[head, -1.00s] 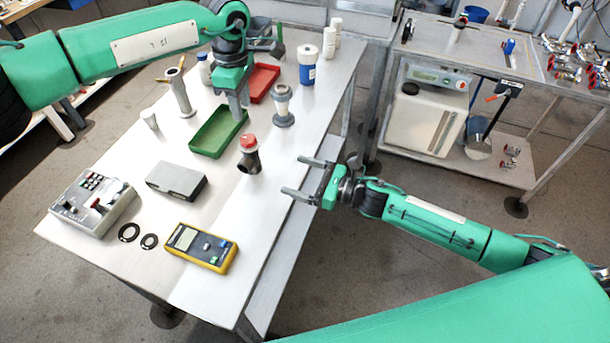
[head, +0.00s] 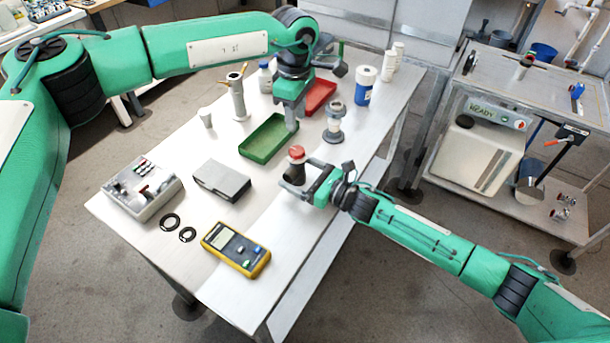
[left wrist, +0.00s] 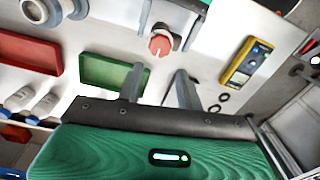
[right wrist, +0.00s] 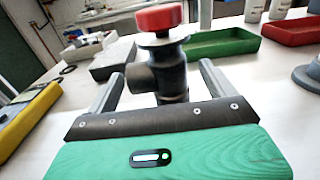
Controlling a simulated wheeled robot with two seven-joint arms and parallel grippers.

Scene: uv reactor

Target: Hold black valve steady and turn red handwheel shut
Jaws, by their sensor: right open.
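The black valve (head: 293,174) stands upright on the white table, its red handwheel (head: 297,152) on top. In the right wrist view the valve body (right wrist: 172,80) stands between the fingers of my right gripper (right wrist: 158,85), with a visible gap to the left finger; contact on the right is unclear. In the head view my right gripper (head: 301,177) reaches the valve from the right, low down. My left gripper (head: 291,118) hangs fingers down near the green tray's right end, behind the valve. In the left wrist view its fingers (left wrist: 160,83) are apart and empty, with the handwheel (left wrist: 160,42) beyond them.
The green tray (head: 246,151) and red tray (head: 333,103) lie behind the valve. A grey flanged fitting (head: 334,122) stands at the back right. A grey box (head: 221,180) and a yellow meter (head: 236,248) lie left and front. Table between valve and meter is clear.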

